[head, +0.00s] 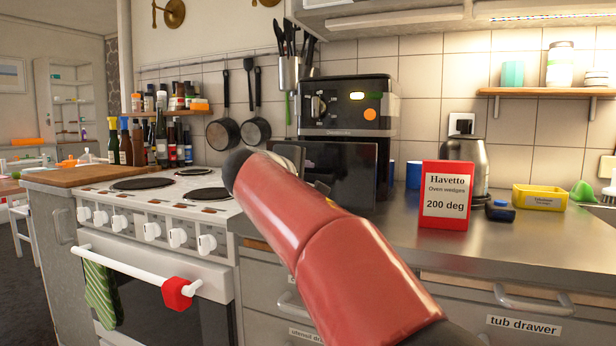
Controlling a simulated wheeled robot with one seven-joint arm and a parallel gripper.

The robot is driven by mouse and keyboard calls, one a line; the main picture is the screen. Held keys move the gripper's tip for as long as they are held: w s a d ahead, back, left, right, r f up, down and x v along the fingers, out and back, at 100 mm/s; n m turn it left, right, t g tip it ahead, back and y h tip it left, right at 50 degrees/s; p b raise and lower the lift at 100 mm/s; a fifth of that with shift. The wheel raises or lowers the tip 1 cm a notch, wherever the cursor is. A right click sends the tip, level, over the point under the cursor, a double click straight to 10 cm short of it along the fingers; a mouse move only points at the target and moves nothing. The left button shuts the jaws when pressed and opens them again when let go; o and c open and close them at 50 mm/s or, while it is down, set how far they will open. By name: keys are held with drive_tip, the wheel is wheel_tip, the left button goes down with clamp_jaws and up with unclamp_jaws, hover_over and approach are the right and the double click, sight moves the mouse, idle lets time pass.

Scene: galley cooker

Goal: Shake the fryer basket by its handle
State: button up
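A black fryer (352,103) with a dial, a lit display and an orange button stands on the counter against the tiled wall. Below its controls is a dark, wide front panel (348,168), which seems to be the basket front; I cannot tell whether it is pulled out. The basket's handle is not clearly visible. My red arm reaches up from the bottom and crosses in front of the fryer's left side. Part of my grey gripper (290,156) shows behind the arm at the panel's left edge. Its fingers are mostly hidden, so its grip is unclear.
A red card (446,195) reading "Havetto Oven wedges 200 deg" stands right of the fryer. Near it are a kettle (468,160), a dark blue item (500,211) and a yellow tub (539,197). The cooker (160,215) is left. Counter front right is clear.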

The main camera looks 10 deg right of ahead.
drive_tip(key=shift+x, duration=0.9)
